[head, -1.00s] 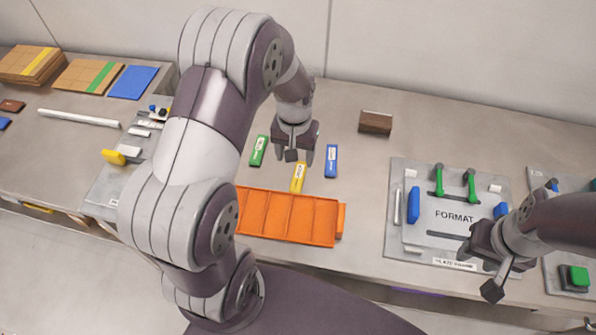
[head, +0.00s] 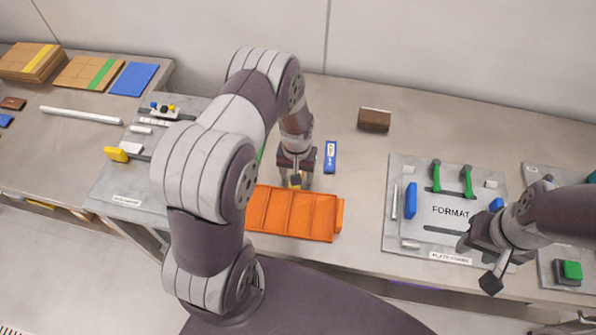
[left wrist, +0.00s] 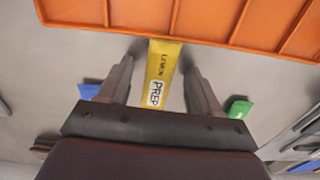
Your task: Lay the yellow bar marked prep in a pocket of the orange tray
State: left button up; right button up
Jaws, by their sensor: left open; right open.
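The yellow bar (left wrist: 161,70) lies on the table between the open fingers of my left gripper (left wrist: 160,75); its label reads PREP, with LEMON beside it. In the head view my left gripper (head: 295,183) hides most of the bar. I cannot tell how far the fingertips are above the table. The orange tray (head: 335,222) lies just in front of the bar, with several pockets that look empty; its edge also shows in the left wrist view (left wrist: 120,29). My right gripper (head: 478,265) is open and empty by the front of the FORMAT plate.
A blue bar (head: 330,157) lies right of my left gripper, and a green bar (left wrist: 238,109) lies on its other side. A brown block (head: 374,120) stands behind. The FORMAT plate (head: 450,211) with green and blue parts is at the right.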

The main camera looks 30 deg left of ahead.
pick_arm(q)
grip_shut()
jog(key=shift+r, duration=0.15)
jog(key=shift+r, duration=0.3)
notch_tip(320, 180, up, 3)
jog(key=shift+f+b, duration=0.1)
jog(key=shift+b, duration=0.3)
jog(key=d+r+b, duration=0.2)
jog(key=d+r, duration=0.5)
jog(key=d, duration=0.4)
jog(key=w+a+f+m, duration=0.1)
jog(key=a, duration=0.1)
jog(key=w+a+f+m, duration=0.1)
jog(key=a+f, duration=0.1)
jog(key=w+a+f, duration=0.1)
jog(key=a+f, duration=0.1)
jog(key=shift+a+f+m, duration=0.2)
jog(key=shift+f+m, duration=0.05)
jog(key=shift+m, duration=0.15)
jog(key=shift+s+a+f, duration=0.1)
jog(key=shift+a, duration=0.15)
